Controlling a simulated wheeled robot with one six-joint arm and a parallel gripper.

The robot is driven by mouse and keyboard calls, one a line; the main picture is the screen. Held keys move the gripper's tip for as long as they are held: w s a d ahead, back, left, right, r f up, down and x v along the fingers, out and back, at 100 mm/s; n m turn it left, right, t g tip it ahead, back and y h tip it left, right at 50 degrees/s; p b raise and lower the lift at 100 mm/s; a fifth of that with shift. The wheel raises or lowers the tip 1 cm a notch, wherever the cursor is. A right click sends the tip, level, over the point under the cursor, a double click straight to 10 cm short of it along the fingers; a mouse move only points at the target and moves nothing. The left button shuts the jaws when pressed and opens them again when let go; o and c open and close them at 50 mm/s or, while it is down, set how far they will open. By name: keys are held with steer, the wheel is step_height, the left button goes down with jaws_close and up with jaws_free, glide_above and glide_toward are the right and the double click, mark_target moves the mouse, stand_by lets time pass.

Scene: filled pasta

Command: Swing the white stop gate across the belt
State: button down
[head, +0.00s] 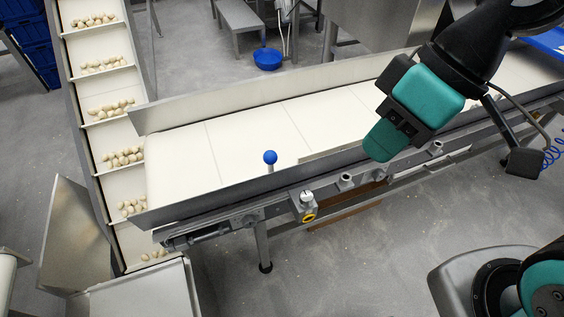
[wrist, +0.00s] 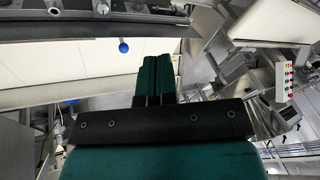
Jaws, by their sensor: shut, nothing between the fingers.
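The white belt (head: 258,130) runs across the head view between low metal side walls. A pale strip (head: 325,152), which looks like the white stop gate, lies along the near side wall, not across the belt. A blue ball knob (head: 270,157) stands on a short post at the near wall, left of the strip; it also shows in the wrist view (wrist: 124,47). My gripper (head: 383,143) points down by the near side of the belt, right of the knob and apart from it. Its teal fingers are together and empty in the wrist view (wrist: 156,58). My arm hides part of the belt.
A knob with a yellow ring (head: 307,207) sits on the near frame, below the wall. An inclined conveyor (head: 103,90) carrying pale pasta pieces rises at the left. A blue bowl (head: 267,59) is on the floor behind. The visible left part of the belt is bare.

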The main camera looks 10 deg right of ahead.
steer(key=w+a+f+n+t+y+b, duration=0.1)
steer(key=w+f+n+b, duration=0.2)
steer(key=w+f+n, duration=0.3)
steer(key=w+a+f+n+t+y+b, duration=0.1)
steer(key=w+f+n, duration=0.6)
steer(key=f, duration=0.8)
steer(key=w+t+b, duration=0.1)
steer(key=w+b, duration=0.1)
steer(key=shift+f+y+b, duration=0.3)
steer(key=shift+f+y, duration=0.05)
steer(key=shift+y, duration=0.05)
steer(key=shift+a, duration=0.1)
steer(key=x, duration=0.3)
steer(key=w+x, duration=0.1)
steer(key=x, duration=0.3)
steer(key=w+r+p+x, duration=0.1)
steer(key=x, duration=0.2)
steer(key=shift+w+a+f, duration=0.15)
steer(key=shift+w+a, duration=0.05)
steer(key=shift+a, duration=0.35)
steer(key=shift+w+a, duration=0.3)
steer(key=shift+w, duration=0.25)
steer(key=shift+w, duration=0.1)
